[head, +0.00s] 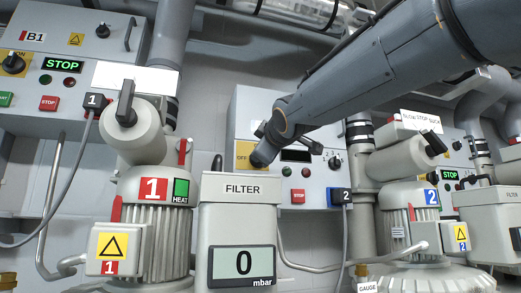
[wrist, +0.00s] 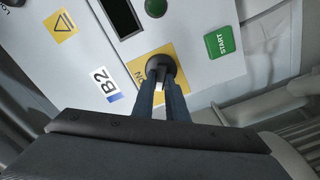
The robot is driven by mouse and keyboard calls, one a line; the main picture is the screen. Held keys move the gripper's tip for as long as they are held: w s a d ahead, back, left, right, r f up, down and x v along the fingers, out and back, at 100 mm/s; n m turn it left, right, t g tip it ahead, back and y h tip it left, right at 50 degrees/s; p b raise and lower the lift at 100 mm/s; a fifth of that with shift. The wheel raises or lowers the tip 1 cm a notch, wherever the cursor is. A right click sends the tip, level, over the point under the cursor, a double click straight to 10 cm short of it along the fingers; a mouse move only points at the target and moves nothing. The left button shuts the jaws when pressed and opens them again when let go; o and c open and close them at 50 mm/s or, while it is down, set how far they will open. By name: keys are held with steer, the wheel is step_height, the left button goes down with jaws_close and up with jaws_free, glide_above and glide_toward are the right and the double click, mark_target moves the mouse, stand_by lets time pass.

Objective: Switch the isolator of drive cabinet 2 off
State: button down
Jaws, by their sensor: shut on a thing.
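Drive cabinet 2 (head: 322,180) is the grey box at the middle back in the head view; its B2 label (wrist: 103,82) shows in the wrist view. Its isolator is a dark round knob (wrist: 160,66) on a yellow plate (wrist: 140,69); an OFF marking shows on the plate in the head view (head: 243,150). My gripper (wrist: 161,88) is shut on the isolator's handle, with a finger on each side. My gripper also shows at the plate in the head view (head: 262,153). The fingers partly hide the handle, so I cannot tell its exact angle.
Cabinet 2's display (head: 297,155) is dark. A green START button (wrist: 219,41) lies close to the knob. The filter housing (head: 240,220) and blower 1 (head: 150,205) stand in front. Cabinet B1 (head: 70,60) is at the left, its display reading STOP.

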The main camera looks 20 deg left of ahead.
steer(key=n, duration=0.2)
steer(key=n+p, duration=0.1)
steer(key=n, duration=0.3)
steer(key=shift+f+p, duration=0.3)
steer(key=shift+p, duration=0.1)
steer(key=shift+n, duration=0.4)
steer(key=c, duration=1.8)
jaws_free()
steer(key=shift+o, duration=0.2)
steer(key=shift+s, duration=0.1)
steer(key=b+v, duration=0.1)
steer(key=v, duration=0.6)
steer(key=shift+s+d, duration=0.2)
steer(key=shift+s, duration=0.1)
